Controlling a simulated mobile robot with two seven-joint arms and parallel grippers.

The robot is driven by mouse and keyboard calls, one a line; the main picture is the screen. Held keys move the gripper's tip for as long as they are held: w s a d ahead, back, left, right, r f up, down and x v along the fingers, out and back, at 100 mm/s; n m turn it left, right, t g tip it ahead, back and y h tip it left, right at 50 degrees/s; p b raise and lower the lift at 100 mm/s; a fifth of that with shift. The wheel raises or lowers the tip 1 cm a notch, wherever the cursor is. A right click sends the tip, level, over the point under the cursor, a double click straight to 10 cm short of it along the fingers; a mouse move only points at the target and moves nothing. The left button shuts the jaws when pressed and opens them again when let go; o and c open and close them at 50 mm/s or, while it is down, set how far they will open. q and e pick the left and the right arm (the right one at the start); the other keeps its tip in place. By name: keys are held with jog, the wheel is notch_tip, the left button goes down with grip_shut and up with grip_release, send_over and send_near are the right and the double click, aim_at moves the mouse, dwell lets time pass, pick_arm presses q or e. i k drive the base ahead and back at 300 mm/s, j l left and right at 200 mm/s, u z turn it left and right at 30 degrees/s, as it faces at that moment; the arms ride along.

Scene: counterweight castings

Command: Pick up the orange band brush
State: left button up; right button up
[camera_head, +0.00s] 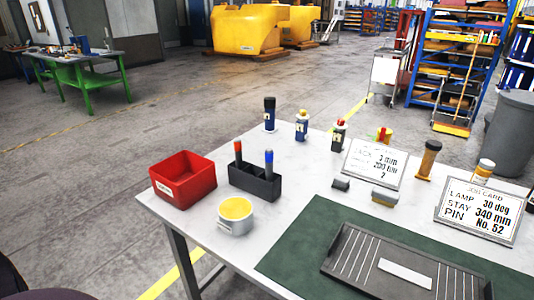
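No brush with a clear orange band can be made out on the table. A red-orange topped upright stick (238,151) and a blue one (269,161) stand in a black holder (255,182); I cannot tell if either is a brush. Two small grey blocks, one at the middle (341,185) and one to its right (384,197), lie in front of a sign; they are too small to identify. A brown upright object with a dark top (429,160) stands farther right. Neither of my grippers is in view.
The white table (205,226) also holds a red bin (183,178), a yellow-topped tin (236,215), several bottles (302,125), two printed signs (375,163) and a dark ribbed tray (405,275) on a green mat (300,258). Open floor lies left of the table.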

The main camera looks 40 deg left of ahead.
aim_at(238, 142)
jog(key=k+u, duration=0.15)
jog(key=u, duration=0.2)
jog(key=k+j+u, duration=0.1)
jog(key=u, duration=0.25)
jog(key=k+j+u, duration=0.1)
jog(key=j+u, duration=0.15)
jog(key=u, duration=0.15)
